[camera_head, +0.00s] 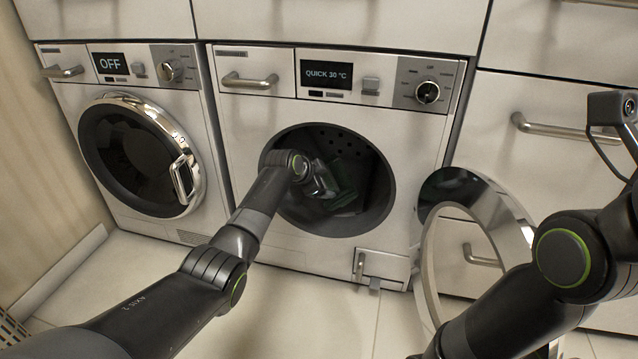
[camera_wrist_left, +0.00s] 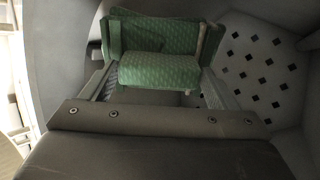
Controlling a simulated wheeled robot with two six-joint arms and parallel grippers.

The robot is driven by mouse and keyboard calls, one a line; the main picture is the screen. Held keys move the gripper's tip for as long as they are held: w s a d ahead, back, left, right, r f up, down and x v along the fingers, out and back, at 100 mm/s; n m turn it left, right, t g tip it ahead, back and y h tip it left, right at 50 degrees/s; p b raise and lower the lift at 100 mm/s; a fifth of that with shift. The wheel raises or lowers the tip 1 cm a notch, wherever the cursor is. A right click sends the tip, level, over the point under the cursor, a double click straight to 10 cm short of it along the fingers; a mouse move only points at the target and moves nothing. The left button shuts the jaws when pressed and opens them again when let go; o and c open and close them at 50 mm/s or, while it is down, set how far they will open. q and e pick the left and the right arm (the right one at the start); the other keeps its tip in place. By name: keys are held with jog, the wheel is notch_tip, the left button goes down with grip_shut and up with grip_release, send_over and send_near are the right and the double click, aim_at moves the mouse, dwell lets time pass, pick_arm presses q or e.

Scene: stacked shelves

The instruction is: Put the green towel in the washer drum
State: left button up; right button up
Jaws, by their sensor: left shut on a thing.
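The washer (camera_head: 232,140) in the middle has a display reading "QUICK 30 °C" and a round open front. Its dark drum (camera_head: 372,185) is visible behind my left arm. The green towel (camera_head: 345,197) is inside the drum opening, dark and partly hidden by my gripper. My left gripper (camera_head: 322,188) reaches through the opening and is shut on the towel. In the left wrist view the folded green towel (camera_wrist_left: 160,72) lies between the fingers, with the perforated drum wall (camera_wrist_left: 262,70) to the right. My right gripper is out of view; only parts of my right arm show.
The washer's round door (camera_head: 433,270) stands open to the right, close to my right arm. A second machine (camera_head: 75,105) on the left reads "OFF", with its door (camera_head: 130,155) shut. Drawers with bar handles (camera_head: 560,127) are on the right. A small flap (camera_head: 385,265) sits low on the washer.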

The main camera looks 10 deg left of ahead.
pick_arm(q)
jog(key=shift+f, duration=0.2)
jog(key=o, duration=1.4)
jog(key=shift+o, duration=0.4)
jog(key=shift+f, duration=0.1)
